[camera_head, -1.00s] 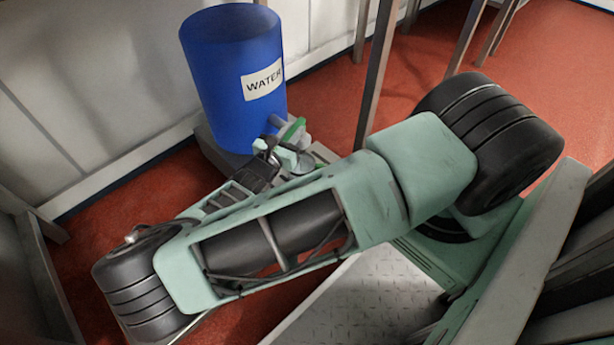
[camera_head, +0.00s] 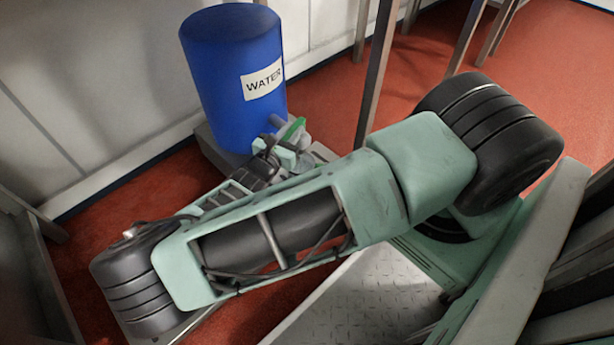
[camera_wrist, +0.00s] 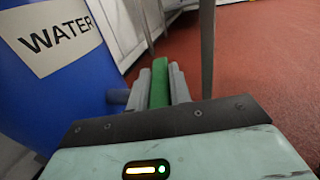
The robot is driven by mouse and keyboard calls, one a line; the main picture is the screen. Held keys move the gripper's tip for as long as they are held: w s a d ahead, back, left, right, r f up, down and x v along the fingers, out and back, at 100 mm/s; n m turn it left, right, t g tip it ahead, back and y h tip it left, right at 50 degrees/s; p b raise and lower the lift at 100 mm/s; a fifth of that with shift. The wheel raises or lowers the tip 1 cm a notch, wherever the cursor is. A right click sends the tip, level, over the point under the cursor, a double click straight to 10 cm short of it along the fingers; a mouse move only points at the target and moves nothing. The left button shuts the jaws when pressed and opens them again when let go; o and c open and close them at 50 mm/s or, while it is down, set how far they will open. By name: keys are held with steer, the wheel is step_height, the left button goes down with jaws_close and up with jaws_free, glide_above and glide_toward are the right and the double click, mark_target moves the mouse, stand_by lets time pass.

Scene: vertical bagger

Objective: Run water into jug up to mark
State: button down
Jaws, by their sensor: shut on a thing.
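A blue water barrel (camera_head: 230,85) labelled "WATER" stands on a grey base by the white wall. It also fills the left of the wrist view (camera_wrist: 45,95). A green tap handle (camera_head: 293,129) shows low on its right side. In the wrist view the green handle (camera_wrist: 159,84) lies between the grey fingers of my gripper (camera_wrist: 158,88), which is shut on it. In the head view my gripper (camera_head: 284,148) is at the tap, partly hidden by my arm. I cannot clearly make out the jug, its mark or any water stream.
The grey base (camera_head: 213,150) under the barrel sits on the red floor (camera_head: 335,100). A metal table leg (camera_head: 376,80) stands to the right of the barrel. The white wall (camera_head: 90,90) is close behind and to the left.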

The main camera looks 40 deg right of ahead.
steer(key=shift+w+f+m+g+h+b, duration=0.15)
steer(key=shift+m+g+b, duration=0.25)
steer(key=shift+g, duration=0.2)
steer(key=shift+w+f+m+g+h+b, duration=0.15)
steer(key=shift+m+g+b, duration=0.25)
steer(key=shift+g, duration=0.2)
steer(key=shift+r+m+g+b, duration=0.15)
steer(key=shift+m+g+b, duration=0.3)
steer(key=shift+g, duration=0.35)
steer(key=shift+w+m+g+b, duration=0.35)
steer(key=shift+m+g, duration=0.3)
steer(key=shift+g, duration=0.25)
steer(key=c, duration=2.1)
jaws_free()
steer(key=shift+r+g, duration=0.1)
steer(key=shift+g, duration=0.2)
steer(key=shift+c, duration=0.2)
steer(key=shift+w+r+m+p, duration=0.15)
steer(key=shift+w+m+p, duration=0.15)
steer(key=shift+p, duration=0.2)
steer(key=shift+o, duration=0.3)
steer(key=shift+a, duration=0.1)
steer(key=o, duration=1.1)
steer(key=shift+c, duration=0.2)
